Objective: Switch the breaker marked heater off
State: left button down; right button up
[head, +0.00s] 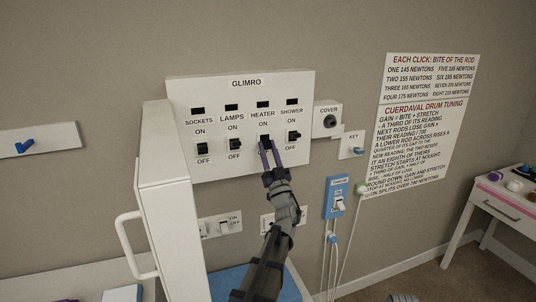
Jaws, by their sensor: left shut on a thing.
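The white breaker panel (246,95), headed GLIMRO, is on the wall with its switches in a row. The heater breaker (264,139) is the third from the left, with ON above it and OFF below; its lever is partly hidden by my fingers. My left gripper (270,148) reaches up from below with its purple-grey fingers around the heater lever, shut on it. Which way the heater lever points I cannot tell. My right gripper is not in view.
The sockets (202,149), lamps (235,145) and shower (294,135) breakers are close on either side. An open white door (168,220) with a handle stands left. A blue switch box (337,197) with hanging cords is at right. A white table (510,212) stands far right.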

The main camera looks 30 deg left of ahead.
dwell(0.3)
pick_arm(q)
jog(key=c, duration=0.6)
grip_release()
jog(key=b+v, duration=0.5)
jog(key=v, duration=0.3)
jog(key=shift+a, duration=0.1)
jog(key=shift+r, duration=0.1)
